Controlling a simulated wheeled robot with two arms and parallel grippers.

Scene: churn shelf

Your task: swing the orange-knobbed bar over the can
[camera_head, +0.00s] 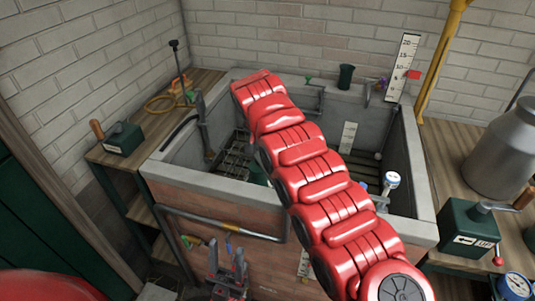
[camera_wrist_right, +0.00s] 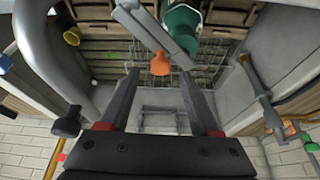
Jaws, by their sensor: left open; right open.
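In the right wrist view an orange knob (camera_wrist_right: 160,64) shows between the spread fingertips of my open right gripper (camera_wrist_right: 160,75); I cannot tell if they touch it. A flat grey bar (camera_wrist_right: 152,30) crosses just beyond, beside the knob. A green round object (camera_wrist_right: 183,22) is next to the bar. In the head view my red right arm reaches over the grey tank (camera_head: 220,188) and hides the right gripper and the knob. A large grey can (camera_head: 505,150) stands on the right bench. My left gripper (camera_head: 228,262) is open and empty in front of the tank.
A green box with a crank (camera_head: 470,225) and gauges sit at the right. A white ruler (camera_head: 403,65) stands behind the tank. A handrail (camera_head: 225,225) runs along the tank front.

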